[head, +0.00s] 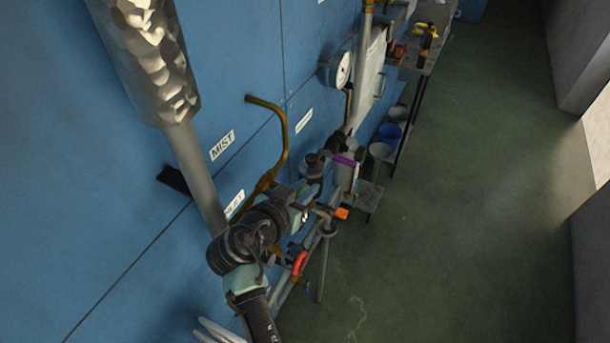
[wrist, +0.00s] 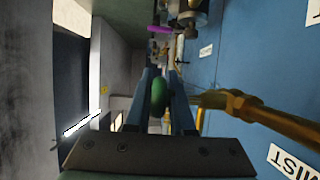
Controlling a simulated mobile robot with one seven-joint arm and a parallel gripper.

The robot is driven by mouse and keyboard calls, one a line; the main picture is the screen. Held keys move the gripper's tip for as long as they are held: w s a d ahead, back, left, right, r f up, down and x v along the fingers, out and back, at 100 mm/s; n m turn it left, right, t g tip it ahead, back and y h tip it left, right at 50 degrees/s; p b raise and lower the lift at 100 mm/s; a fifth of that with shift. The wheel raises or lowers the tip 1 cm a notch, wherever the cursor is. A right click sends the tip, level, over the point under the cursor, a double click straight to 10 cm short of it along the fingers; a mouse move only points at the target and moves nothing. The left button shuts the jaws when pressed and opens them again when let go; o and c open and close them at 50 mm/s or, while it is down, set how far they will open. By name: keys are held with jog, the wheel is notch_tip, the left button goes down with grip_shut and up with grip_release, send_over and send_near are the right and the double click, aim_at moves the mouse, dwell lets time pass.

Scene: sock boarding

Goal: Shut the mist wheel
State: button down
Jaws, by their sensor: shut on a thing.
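My gripper (wrist: 163,105) is shut on a green, rounded piece (wrist: 158,97), which looks like the rim of the mist wheel seen edge-on. It sits between the two fingers in the wrist view. A brass valve and pipe (wrist: 250,110) are just to its right. In the head view my gripper (head: 308,208) is in front of the blue wall, by the lower end of a curved brass pipe (head: 283,140). The wheel is hidden there behind my wrist. A MIST label (head: 222,145) is on the wall and also shows in the wrist view (wrist: 290,163).
More pipes and valves line the blue wall, with a purple handle (head: 344,161), a red handle (head: 299,263) and a white gauge (head: 343,69). The green floor (head: 470,200) to the right is clear.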

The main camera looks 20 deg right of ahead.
jog(key=shift+s+a+f+g+y+p, duration=0.1)
jog(key=shift+f+g+y+p, duration=0.05)
jog(key=shift+g+y+p, duration=0.4)
jog(key=shift+a+f+g+y+p, duration=0.1)
jog(key=shift+g+y+p, duration=0.25)
jog(key=shift+y+p, duration=0.3)
jog(key=shift+f, duration=0.1)
jog(key=c, duration=0.8)
grip_release()
jog(key=b+v, duration=0.3)
jog(key=v, duration=1)
jog(key=shift+b, duration=0.3)
jog(key=shift+f, duration=0.1)
